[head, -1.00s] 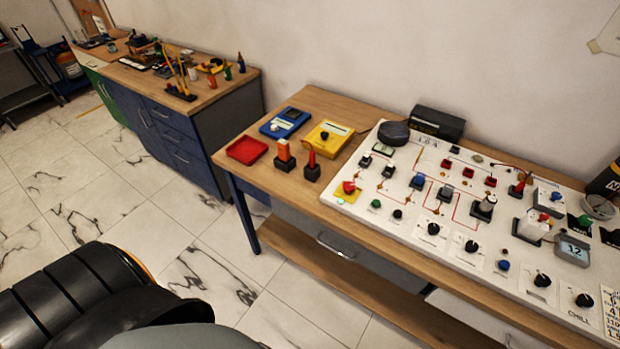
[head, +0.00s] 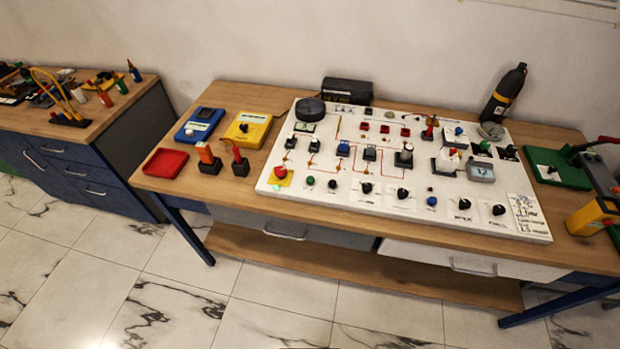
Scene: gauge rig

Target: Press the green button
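A small green button (head: 310,181) sits near the front left of the white panel (head: 405,218), just right of a red button on a yellow square and left of a small black button. The panel lies on the wooden workbench. A larger green and black part also shows at the panel's right. Neither of my grippers is in the head view.
The workbench (head: 218,97) also holds a red tray (head: 165,163), a blue meter (head: 199,124), a yellow box (head: 248,130), a black bottle (head: 504,94) and a green device (head: 557,168). The tiled floor (head: 290,298) in front is clear. A blue cabinet (head: 70,180) stands at left.

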